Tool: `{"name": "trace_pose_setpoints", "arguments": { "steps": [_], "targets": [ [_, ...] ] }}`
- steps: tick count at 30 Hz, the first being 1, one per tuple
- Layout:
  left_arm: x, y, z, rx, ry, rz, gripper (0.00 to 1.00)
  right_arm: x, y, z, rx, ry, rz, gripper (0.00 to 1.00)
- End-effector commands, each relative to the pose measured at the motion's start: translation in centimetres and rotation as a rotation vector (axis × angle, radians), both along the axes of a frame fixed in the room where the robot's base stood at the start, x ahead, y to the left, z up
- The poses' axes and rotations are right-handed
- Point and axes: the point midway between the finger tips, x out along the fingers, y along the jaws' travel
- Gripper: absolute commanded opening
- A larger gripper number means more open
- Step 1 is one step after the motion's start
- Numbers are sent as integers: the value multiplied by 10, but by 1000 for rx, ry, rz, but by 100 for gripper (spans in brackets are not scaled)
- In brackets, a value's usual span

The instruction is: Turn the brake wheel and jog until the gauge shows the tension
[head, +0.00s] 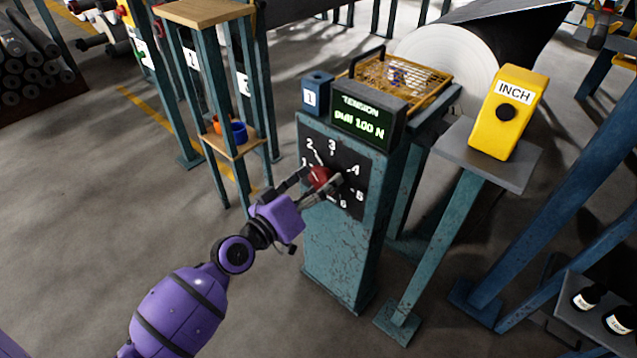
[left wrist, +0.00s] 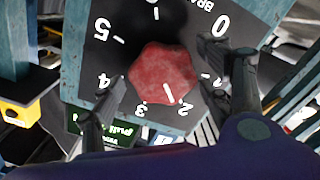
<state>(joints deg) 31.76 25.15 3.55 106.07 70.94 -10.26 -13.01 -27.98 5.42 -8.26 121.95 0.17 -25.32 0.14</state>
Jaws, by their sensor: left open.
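The red brake wheel (head: 319,180) sits on a black numbered dial plate (head: 348,198) on the front of a teal post. My left gripper (head: 314,187) is open, with its fingers on either side of the wheel. In the left wrist view the lobed red wheel (left wrist: 162,73) lies beyond the two spread fingers, and its white pointer line is near 2. I cannot tell whether the fingers touch it. The tension gauge (head: 365,123) on the post top reads "TENSION" and "Pull 100 N" in green. The yellow INCH box (head: 508,112) with a black button stands on a pedestal to the right. My right gripper is not in view.
An orange wire basket (head: 400,82) and a small blue block marked 1 (head: 317,93) are behind and beside the gauge. A large pale roll (head: 450,52) lies behind. A wooden-shelved rack (head: 235,143) holds orange and blue cups.

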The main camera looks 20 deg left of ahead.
Motion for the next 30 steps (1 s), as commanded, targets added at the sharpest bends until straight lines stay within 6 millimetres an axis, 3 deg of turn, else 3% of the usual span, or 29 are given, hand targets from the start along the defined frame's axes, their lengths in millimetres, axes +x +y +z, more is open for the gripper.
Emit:
{"name": "trace_pose_setpoints", "arguments": {
  "steps": [5,13,21,30],
  "targets": [
    [-9,4,-1,3,2,0,70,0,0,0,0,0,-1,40],
    [-60,21,-1,8,5,-5,70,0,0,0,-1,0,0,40],
    [-99,35,0,5,4,-1,70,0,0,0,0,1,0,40],
    [-113,40,2,0,-1,-1,70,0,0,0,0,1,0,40]
  ]
}}
